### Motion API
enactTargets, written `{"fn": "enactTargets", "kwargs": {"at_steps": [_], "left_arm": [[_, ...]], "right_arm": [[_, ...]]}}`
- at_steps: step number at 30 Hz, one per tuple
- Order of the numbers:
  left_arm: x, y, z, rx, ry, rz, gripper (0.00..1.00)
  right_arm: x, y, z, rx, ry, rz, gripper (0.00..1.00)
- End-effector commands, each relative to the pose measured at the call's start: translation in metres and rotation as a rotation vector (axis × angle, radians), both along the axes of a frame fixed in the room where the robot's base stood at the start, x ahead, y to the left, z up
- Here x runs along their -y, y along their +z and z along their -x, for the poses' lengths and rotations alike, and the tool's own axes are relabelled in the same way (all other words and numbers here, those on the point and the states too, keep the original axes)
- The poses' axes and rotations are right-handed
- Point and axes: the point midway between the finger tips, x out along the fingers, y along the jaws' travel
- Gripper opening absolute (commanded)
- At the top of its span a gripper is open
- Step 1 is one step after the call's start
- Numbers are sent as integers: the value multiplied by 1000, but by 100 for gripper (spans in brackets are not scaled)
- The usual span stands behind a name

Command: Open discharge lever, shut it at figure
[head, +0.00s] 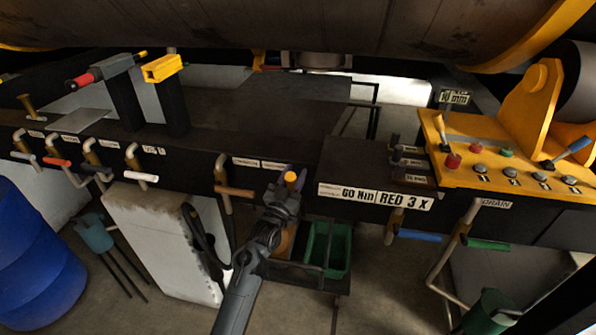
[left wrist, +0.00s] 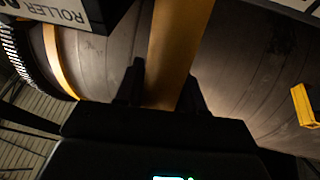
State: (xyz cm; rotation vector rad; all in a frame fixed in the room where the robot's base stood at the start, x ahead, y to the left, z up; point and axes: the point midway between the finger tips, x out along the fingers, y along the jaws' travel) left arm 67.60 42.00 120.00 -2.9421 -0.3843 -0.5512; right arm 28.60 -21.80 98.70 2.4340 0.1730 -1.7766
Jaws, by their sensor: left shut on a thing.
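My left gripper (head: 290,182) is in the middle of the head view, in front of the dark bench edge. It is shut on a yellow-orange lever, whose rounded end (head: 291,176) shows between the fingers. In the left wrist view a yellow bar (left wrist: 178,45) rises between the two dark fingers of my left gripper (left wrist: 163,88). The fingers and the gripper body hide the lower part. I cannot read a label that names this lever as the discharge lever. My right gripper is not in view.
Pipe handles, including a brown one (head: 236,192), line the bench front. A green bin (head: 328,250) stands below. A yellow control panel (head: 500,165) is at right. A large drum (head: 300,25) hangs overhead.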

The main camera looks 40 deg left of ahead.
Motion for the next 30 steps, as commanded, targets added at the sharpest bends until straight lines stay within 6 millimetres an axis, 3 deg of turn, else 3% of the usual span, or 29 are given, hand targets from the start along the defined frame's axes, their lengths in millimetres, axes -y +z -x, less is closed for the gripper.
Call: {"fn": "enactTargets", "kwargs": {"at_steps": [3,13,14,17,30], "left_arm": [[4,-7,9,33,-1,-17,0],[5,-5,10,39,0,-19,0],[5,-5,10,39,0,-19,43],[5,-5,10,39,0,-19,58],[7,-9,17,39,-1,-19,59]], "right_arm": [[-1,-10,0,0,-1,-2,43],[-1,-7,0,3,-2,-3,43],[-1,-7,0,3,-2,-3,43],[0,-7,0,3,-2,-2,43],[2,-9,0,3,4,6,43]]}}
